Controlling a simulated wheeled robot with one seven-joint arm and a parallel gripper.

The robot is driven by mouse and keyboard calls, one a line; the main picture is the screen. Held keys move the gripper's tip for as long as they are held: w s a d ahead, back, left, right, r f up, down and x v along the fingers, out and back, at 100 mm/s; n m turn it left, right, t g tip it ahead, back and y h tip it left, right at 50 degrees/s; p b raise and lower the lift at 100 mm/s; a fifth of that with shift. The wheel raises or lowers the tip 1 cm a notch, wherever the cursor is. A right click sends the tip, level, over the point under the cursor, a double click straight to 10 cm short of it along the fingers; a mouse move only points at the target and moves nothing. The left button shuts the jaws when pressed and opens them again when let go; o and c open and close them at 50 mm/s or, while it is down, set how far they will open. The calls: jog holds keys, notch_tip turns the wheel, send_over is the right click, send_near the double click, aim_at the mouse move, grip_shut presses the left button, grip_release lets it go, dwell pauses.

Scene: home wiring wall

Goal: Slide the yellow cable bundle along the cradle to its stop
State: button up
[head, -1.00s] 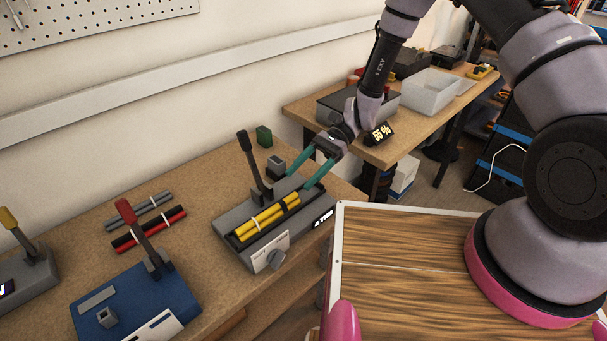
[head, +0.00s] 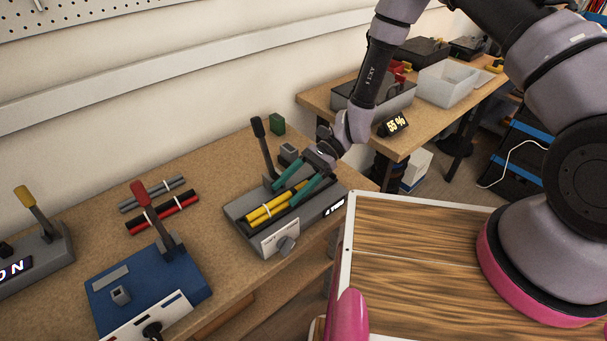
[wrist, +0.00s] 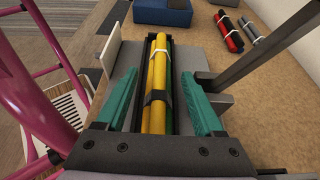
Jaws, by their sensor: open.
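The yellow cable bundle (head: 268,207), tied with a pale band, lies in the dark cradle (head: 245,232) on top of a grey bench device (head: 316,212). In the wrist view the bundle (wrist: 157,88) runs lengthwise along the cradle channel, with a dark tie around it. My gripper (head: 284,193) has teal fingers and is open. In the wrist view its fingers (wrist: 160,95) stand on either side of the bundle, with a gap to each. The cradle's stop cannot be made out clearly.
A black lever (head: 264,150) stands upright behind the cradle, close to my gripper. To the left is a blue device (head: 150,285) with a red lever. Red and black cables (head: 163,215) lie behind it on the bench.

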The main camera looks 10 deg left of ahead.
jog(key=shift+x, duration=1)
